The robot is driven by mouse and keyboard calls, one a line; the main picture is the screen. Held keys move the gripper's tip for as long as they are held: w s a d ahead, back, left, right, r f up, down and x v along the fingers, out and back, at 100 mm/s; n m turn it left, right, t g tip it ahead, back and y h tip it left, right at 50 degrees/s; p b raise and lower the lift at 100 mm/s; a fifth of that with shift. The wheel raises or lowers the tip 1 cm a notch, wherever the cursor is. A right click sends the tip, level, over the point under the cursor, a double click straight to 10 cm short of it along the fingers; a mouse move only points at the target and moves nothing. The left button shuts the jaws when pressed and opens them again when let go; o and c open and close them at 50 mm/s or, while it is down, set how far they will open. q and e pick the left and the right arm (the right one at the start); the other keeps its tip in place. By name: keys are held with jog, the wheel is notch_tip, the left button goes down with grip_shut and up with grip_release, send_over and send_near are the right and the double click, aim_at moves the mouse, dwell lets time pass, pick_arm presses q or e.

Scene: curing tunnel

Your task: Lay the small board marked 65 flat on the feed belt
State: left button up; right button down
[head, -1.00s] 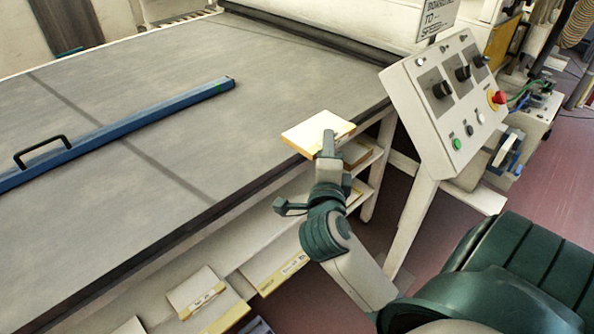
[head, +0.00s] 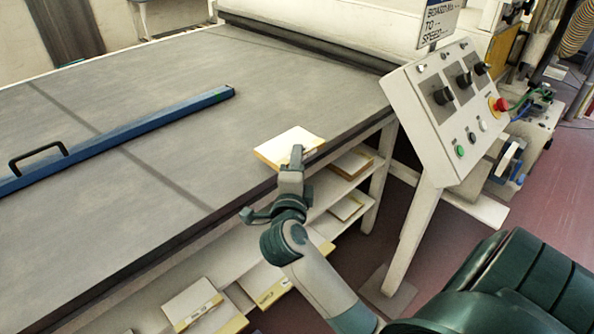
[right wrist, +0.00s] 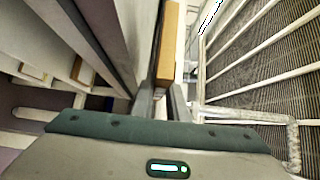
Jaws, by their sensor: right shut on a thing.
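The small board (head: 283,147), cream on top with a yellowish edge, is held by my right gripper (head: 296,160) at the near edge of the grey feed belt (head: 220,110). It looks roughly level. I cannot tell whether it touches the belt or is just above it, and its number cannot be read. In the right wrist view the board (right wrist: 170,45) shows edge-on as a tan block between the fingers (right wrist: 162,103). My left gripper is not in view.
A blue bar with a black handle (head: 120,135) lies across the belt to the left. A control panel (head: 448,100) stands at right, near the roller end. Shelves below the belt hold several other boards (head: 192,303). The belt between bar and board is clear.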

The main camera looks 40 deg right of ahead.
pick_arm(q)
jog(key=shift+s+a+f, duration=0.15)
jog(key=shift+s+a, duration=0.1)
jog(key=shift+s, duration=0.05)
pick_arm(e)
jog(key=shift+f, duration=1.85)
jog(key=shift+f, duration=0.15)
jog(key=c, duration=1.7)
grip_release()
jog(key=shift+c, duration=0.2)
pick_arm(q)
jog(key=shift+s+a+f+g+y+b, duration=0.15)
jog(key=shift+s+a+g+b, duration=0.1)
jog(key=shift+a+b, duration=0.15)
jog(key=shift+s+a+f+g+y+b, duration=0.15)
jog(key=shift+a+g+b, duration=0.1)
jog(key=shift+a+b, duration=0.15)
pick_arm(e)
jog(key=v, duration=1.2)
jog(key=shift+r, duration=0.2)
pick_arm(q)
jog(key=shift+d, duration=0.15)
